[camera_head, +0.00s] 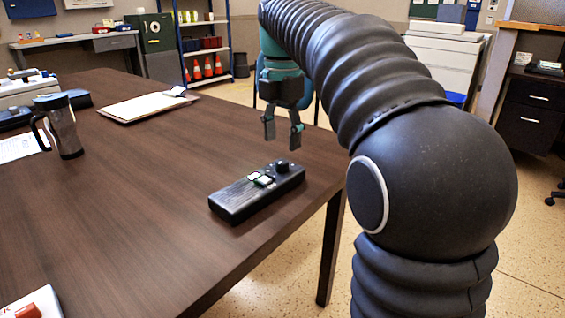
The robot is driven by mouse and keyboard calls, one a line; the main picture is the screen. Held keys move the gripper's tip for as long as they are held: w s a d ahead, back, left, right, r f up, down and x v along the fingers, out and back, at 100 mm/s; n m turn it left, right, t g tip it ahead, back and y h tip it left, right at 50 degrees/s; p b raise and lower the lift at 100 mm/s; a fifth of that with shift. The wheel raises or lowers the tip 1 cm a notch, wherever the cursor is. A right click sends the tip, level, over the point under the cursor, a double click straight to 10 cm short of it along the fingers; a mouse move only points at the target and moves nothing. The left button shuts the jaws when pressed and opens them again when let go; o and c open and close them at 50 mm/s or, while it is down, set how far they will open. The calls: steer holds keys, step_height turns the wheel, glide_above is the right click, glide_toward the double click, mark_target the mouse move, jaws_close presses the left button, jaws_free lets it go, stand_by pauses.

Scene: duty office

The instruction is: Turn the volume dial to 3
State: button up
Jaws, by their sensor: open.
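A small black box (245,200) lies on the dark wooden table near its right edge. A round black dial (282,167) stands up at the box's far right end, with a few light buttons (263,180) beside it. Markings on the dial are too small to read. My gripper (283,145) is open, pointing down, with its fingertips a little above the dial in the picture. It appears apart from the dial, and nothing is between its fingers. My arm crosses the right half of the view.
On the table (150,210) stand a travel mug (63,128) and a clipboard with paper (147,105). A red and white object (35,305) is at the lower left corner. The table around the box is clear. Shelves with orange cones (207,68) stand behind.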

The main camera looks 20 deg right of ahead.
mark_target(282, 161)
steer(key=shift+f+b, duration=0.45)
steer(key=shift+f, duration=2.25)
steer(key=shift+c, duration=0.3)
jaws_close()
